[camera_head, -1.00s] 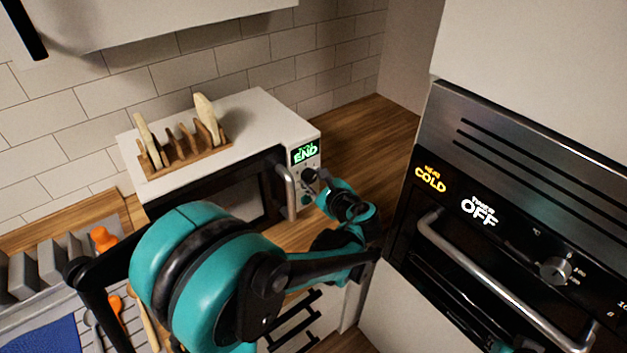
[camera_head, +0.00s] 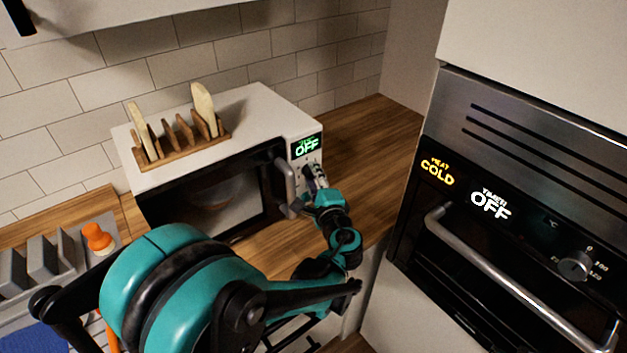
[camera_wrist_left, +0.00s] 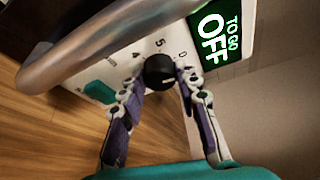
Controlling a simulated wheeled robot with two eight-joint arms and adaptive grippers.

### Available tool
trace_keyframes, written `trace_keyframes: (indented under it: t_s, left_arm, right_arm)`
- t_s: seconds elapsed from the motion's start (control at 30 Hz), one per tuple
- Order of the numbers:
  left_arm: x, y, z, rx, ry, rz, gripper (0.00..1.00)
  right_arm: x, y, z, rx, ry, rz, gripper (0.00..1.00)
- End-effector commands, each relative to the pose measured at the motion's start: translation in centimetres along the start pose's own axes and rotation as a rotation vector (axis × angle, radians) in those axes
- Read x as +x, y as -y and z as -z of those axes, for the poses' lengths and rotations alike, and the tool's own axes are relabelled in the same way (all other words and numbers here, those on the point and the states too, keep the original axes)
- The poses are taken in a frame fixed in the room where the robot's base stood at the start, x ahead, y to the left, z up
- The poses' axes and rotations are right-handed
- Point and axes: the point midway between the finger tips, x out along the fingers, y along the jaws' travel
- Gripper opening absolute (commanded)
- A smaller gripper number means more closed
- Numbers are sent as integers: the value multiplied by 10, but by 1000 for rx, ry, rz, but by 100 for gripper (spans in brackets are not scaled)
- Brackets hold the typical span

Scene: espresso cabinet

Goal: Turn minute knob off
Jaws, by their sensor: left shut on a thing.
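The white microwave (camera_head: 230,113) stands on the wooden counter, its front facing me. Below the display is the minute knob (camera_wrist_left: 159,71), a round black dial on a pale panel with printed numbers. My left gripper (camera_head: 316,178) is at this panel. In the left wrist view, the fingers of my left gripper (camera_wrist_left: 160,84) are shut on the knob, one on each side. My right gripper is not in view.
The microwave's curved metal door handle (camera_wrist_left: 90,45) runs close beside the knob. A wooden rack (camera_head: 180,142) with boards stands on top. To the right is an oven (camera_head: 500,220) with a bar handle. The counter right of the microwave (camera_head: 370,135) is clear.

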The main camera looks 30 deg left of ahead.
Motion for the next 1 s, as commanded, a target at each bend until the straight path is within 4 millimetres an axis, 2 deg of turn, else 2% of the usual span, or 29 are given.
trace_keyframes:
  t_s: [0.3,0.7,0.73,0.8,1.0]
  left_arm:
    - [0,-2,0,-69,1,26,3]
    - [0,-1,0,-74,1,28,3]
    - [0,-1,0,-73,1,28,37]
    - [0,-1,0,-73,1,28,53]
    - [0,-1,0,-72,1,28,53]
  right_arm:
    - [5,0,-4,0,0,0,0]
    - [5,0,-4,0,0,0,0]
    - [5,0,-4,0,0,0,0]
    - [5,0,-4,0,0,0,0]
    - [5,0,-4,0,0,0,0]
